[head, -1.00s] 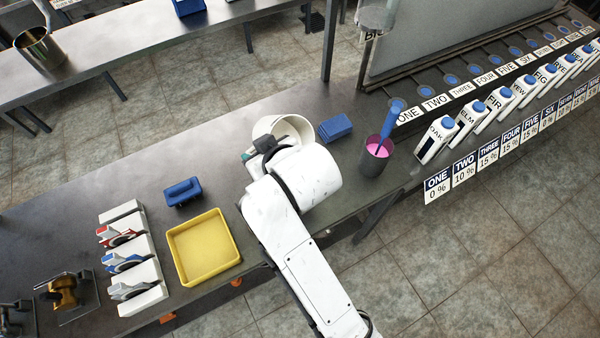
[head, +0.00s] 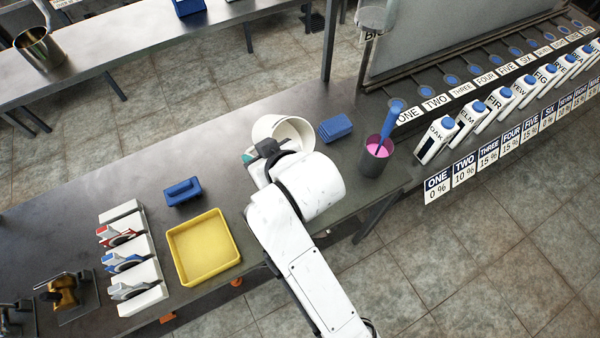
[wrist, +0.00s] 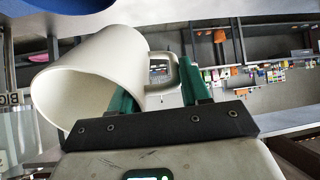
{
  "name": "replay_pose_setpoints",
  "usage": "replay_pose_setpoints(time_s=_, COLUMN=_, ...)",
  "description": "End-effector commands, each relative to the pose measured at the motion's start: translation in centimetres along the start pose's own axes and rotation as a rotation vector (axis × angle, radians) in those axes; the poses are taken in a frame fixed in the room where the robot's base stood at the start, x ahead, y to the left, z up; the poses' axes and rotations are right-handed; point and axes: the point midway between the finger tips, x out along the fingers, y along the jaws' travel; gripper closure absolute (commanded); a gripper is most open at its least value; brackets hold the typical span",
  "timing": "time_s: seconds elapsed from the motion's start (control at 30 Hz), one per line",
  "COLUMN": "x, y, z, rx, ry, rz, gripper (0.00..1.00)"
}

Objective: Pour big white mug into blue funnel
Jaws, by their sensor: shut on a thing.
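The big white mug (head: 264,128) is at the middle of the bench in the head view, partly hidden behind my wrist. In the wrist view the mug (wrist: 110,55) appears tilted, its wide mouth toward the lower left; its contents cannot be seen. My gripper (wrist: 165,78) has green fingers closed on the mug's handle. In the head view only a bit of my gripper (head: 250,158) shows.
The dark cup (head: 372,162) holds something pink. A yellow tray (head: 203,250) and another blue block (head: 182,191) lie left. Labelled cartons (head: 437,139) line the right. Bare bench lies left of the mug.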

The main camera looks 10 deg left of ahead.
Motion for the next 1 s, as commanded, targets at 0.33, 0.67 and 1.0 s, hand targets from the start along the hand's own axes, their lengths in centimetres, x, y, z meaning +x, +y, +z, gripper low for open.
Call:
replay_pose_setpoints(time_s=0.33, x=-0.01, y=0.0, z=-0.02, rx=-0.001, ry=0.024, rz=0.001, gripper=1.0)
replay_pose_setpoints(time_s=0.67, x=0.03, y=0.0, z=0.06, rx=-0.001, ry=0.044, rz=0.001, gripper=1.0)
replay_pose_setpoints(time_s=1.0, x=0.05, y=0.0, z=0.18, rx=-0.001, ry=0.064, rz=0.001, gripper=1.0)
